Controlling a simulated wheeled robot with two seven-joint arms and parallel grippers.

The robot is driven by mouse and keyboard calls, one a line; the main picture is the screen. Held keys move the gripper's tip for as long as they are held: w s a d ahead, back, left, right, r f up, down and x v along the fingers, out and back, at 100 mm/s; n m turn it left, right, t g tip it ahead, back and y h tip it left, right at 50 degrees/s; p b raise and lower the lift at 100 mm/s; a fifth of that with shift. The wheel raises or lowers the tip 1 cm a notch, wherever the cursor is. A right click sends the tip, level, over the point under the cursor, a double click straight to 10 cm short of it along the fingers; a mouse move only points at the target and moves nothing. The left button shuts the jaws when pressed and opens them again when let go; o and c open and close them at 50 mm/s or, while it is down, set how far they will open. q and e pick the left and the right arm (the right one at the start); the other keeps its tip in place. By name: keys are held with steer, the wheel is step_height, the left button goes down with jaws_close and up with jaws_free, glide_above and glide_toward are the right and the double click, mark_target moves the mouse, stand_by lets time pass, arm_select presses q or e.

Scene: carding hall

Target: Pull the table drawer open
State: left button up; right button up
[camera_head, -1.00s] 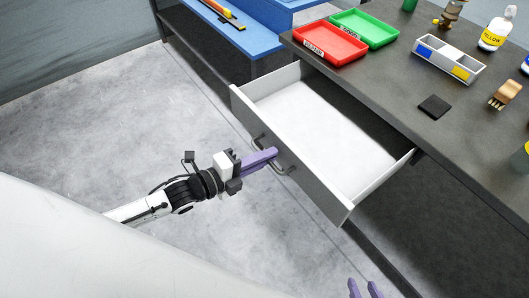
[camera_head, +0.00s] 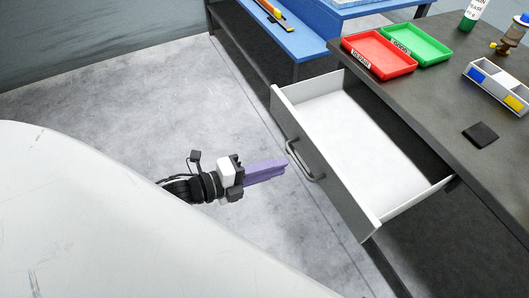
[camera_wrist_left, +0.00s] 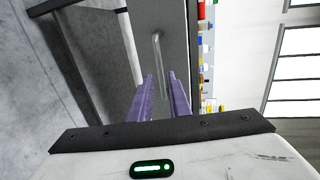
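The table drawer (camera_head: 330,172) stands pulled out from under the dark table (camera_head: 440,90), its white inside empty. Its grey front bears a curved metal handle (camera_head: 302,160). My left gripper (camera_head: 284,168), with purple fingers, is just left of the handle in the head view. My right gripper is out of view.
A red tray (camera_head: 378,70) and a green tray (camera_head: 436,58) sit on the tabletop, with a black square pad (camera_head: 480,133) and a divided caddy (camera_head: 487,78) farther right. A blue bench (camera_head: 292,42) stands behind. The floor left of the drawer is clear.

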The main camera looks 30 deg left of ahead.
arm_select(q)
steer(key=v, duration=0.3)
steer(key=shift+s+a, duration=0.1)
steer(key=shift+s, duration=0.05)
stand_by(0.4)
steer(key=s+d+f+n+g+y, duration=0.2)
steer(key=s+f+n, duration=0.3)
steer(key=n, duration=0.6)
steer(key=s+d+f+n+g+y, duration=0.2)
steer(key=s+f+n+y, duration=0.2)
steer(key=f+n, duration=0.5)
steer(key=s+n, duration=0.2)
steer(key=shift+s+d+n+g, duration=0.3)
steer(key=shift+f, duration=0.1)
